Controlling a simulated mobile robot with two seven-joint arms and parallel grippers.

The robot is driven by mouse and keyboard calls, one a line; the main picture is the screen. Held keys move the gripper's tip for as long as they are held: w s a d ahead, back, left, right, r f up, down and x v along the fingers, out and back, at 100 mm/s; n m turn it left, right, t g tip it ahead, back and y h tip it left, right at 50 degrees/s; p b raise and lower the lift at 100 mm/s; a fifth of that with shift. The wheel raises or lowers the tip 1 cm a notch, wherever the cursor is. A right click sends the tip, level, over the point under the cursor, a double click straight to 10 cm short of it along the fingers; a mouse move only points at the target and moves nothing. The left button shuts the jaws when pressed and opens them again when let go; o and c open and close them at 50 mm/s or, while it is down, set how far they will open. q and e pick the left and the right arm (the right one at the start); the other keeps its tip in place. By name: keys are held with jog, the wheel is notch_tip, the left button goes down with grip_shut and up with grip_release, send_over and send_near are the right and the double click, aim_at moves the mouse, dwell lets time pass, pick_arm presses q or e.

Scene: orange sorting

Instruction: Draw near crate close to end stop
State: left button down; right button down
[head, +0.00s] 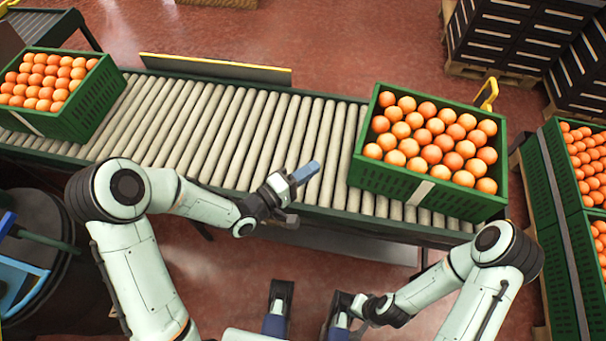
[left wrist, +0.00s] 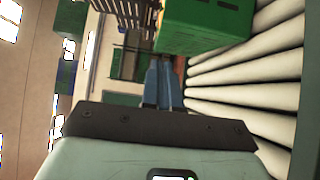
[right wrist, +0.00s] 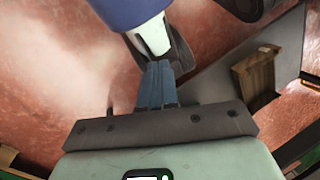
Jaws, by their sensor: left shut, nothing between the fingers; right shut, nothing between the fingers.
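A green crate (head: 425,193) full of oranges sits on the right part of the roller conveyor. A yellow bracket (head: 487,94), perhaps the end stop, shows at its far right corner. My left gripper (head: 305,172) is shut and empty over the rollers, left of this crate and apart from it. In the left wrist view its blue fingers (left wrist: 164,82) point forward, with a green crate (left wrist: 205,28) ahead and to the right. My right gripper (head: 342,318) is low in front of the conveyor; its blue fingers (right wrist: 157,84) are closed with nothing between them.
A second orange-filled crate (head: 92,108) stands at the conveyor's left end. The rollers (head: 235,125) between the two crates are bare. Stacked green crates (head: 550,205) stand at the right, black crates (head: 510,45) at the back right. A rail (head: 215,68) runs along the far edge.

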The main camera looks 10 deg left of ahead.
aim_at(353, 159)
pick_arm(q)
jog(key=w+d, duration=0.4)
jog(key=d, duration=0.3)
jog(key=shift+b, duration=0.3)
pick_arm(e)
jog(key=shift+w+d+f, duration=0.3)
jog(key=shift+w+f, duration=0.2)
jog(key=shift+w, duration=0.15)
pick_arm(q)
jog(key=shift+d, duration=0.1)
jog(key=shift+s+d+f+b, duration=0.1)
jog(key=shift+d+b, duration=0.3)
jog(key=shift+d, duration=0.65)
pick_arm(e)
jog(key=shift+w+d+f+t, duration=0.25)
jog(key=shift+w+f+t, duration=0.15)
jog(key=shift+w+f, duration=0.1)
jog(key=shift+a, duration=0.1)
